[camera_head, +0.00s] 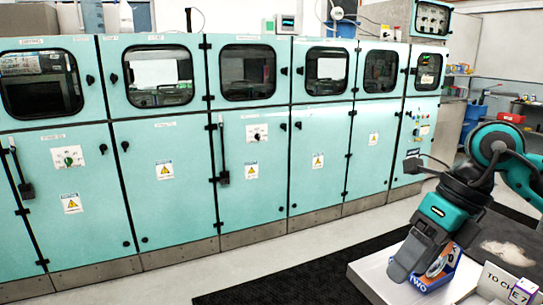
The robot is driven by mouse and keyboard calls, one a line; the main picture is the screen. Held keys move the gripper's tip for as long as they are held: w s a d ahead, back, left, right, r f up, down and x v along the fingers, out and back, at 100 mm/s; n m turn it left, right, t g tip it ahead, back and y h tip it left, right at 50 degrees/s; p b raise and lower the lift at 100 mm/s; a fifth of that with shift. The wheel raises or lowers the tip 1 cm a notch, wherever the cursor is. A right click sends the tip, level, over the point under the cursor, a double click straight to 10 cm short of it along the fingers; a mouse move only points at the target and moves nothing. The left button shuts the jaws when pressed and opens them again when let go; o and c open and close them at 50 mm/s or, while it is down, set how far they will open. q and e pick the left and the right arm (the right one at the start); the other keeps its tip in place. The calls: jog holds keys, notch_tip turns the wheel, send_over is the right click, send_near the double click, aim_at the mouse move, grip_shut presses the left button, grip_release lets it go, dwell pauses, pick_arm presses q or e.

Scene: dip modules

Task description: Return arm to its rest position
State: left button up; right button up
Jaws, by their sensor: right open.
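My right arm, teal and black, comes in from the right edge. My right gripper (402,268) points down at the lower right, over a white surface (375,278). It is open. A blue box (436,276) with white lettering stands right beside and partly behind the gripper, so part of it is hidden. I cannot tell whether the fingers touch it. My left gripper is not in view.
A white sign (492,284) with black letters and a small purple-and-white box (522,291) stand at the lower right. A dark mat (290,285) covers the floor. A long row of teal cabinets (170,180) stands behind, with clear grey floor before it.

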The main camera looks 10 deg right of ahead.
jog(key=a+m+t+y, duration=0.4)
jog(key=a+m+y, duration=0.4)
jog(key=a+y, duration=0.85)
jog(key=w+d+f+m+t+h, duration=0.2)
jog(key=d+f+m+t+h, duration=0.1)
jog(key=f+m+t+h, duration=0.65)
jog(key=w+d+f+m+t+h, duration=0.2)
jog(key=d+f+m+t+h, duration=0.3)
jog(key=m, duration=0.8)
jog(key=s+f+m+g+h, duration=0.2)
jog(key=s+f+m+g, duration=0.2)
jog(key=f, duration=0.5)
jog(key=s+f+m+g+h, duration=0.2)
jog(key=s+f+m+g, duration=0.1)
jog(key=s+f, duration=0.5)
notch_tip(320, 180, down, 2)
jog(key=shift+m+g, duration=0.35)
jog(key=shift+g, duration=0.3)
